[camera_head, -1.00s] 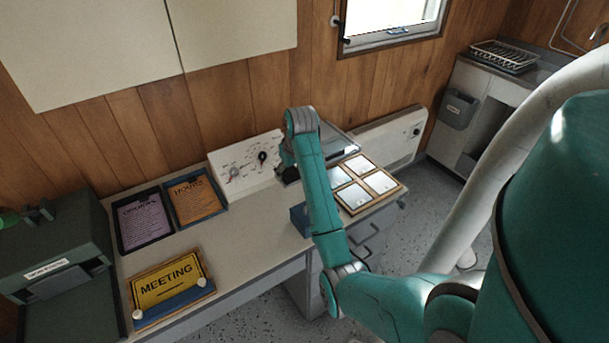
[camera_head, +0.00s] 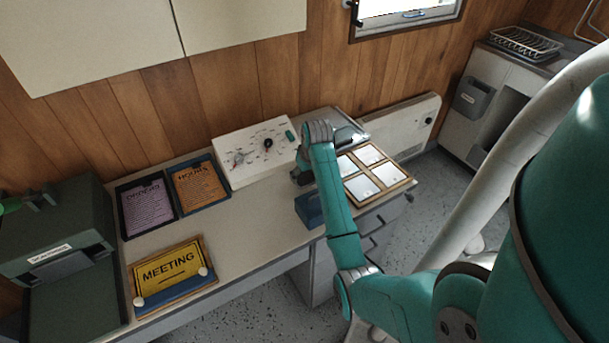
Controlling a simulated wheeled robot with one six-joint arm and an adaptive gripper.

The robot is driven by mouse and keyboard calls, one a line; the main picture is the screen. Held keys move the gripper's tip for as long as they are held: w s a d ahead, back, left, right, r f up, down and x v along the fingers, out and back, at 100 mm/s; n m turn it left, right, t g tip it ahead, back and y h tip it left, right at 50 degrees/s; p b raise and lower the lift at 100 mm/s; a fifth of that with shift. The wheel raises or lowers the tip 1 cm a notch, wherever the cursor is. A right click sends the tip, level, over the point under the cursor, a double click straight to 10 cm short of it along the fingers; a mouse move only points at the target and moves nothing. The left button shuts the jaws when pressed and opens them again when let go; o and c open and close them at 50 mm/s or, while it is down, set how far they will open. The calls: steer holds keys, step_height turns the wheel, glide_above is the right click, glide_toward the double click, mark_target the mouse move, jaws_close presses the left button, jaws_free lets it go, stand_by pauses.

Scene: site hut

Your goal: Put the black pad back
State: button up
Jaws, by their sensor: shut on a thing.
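My gripper (camera_head: 301,176) is low over the desk, between the dial panel and the tile frame, and mostly hidden by my own wrist. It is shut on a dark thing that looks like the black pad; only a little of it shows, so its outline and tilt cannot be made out. A blue box (camera_head: 309,209) sits on the desk just in front of the gripper, partly covered by my arm. No other black pad shows clearly on the desk.
The white dial panel (camera_head: 255,152) stands left of the gripper. A wooden frame with white tiles (camera_head: 390,187) lies to the right, a dark tray (camera_head: 350,131) behind. Two sign trays (camera_head: 147,206) and a yellow MEETING sign (camera_head: 168,270) are at left. The middle desktop is clear.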

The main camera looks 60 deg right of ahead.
steer(key=shift+f, duration=0.3)
steer(key=shift+f, duration=0.15)
steer(key=o, duration=1.1)
steer(key=shift+r, duration=0.2)
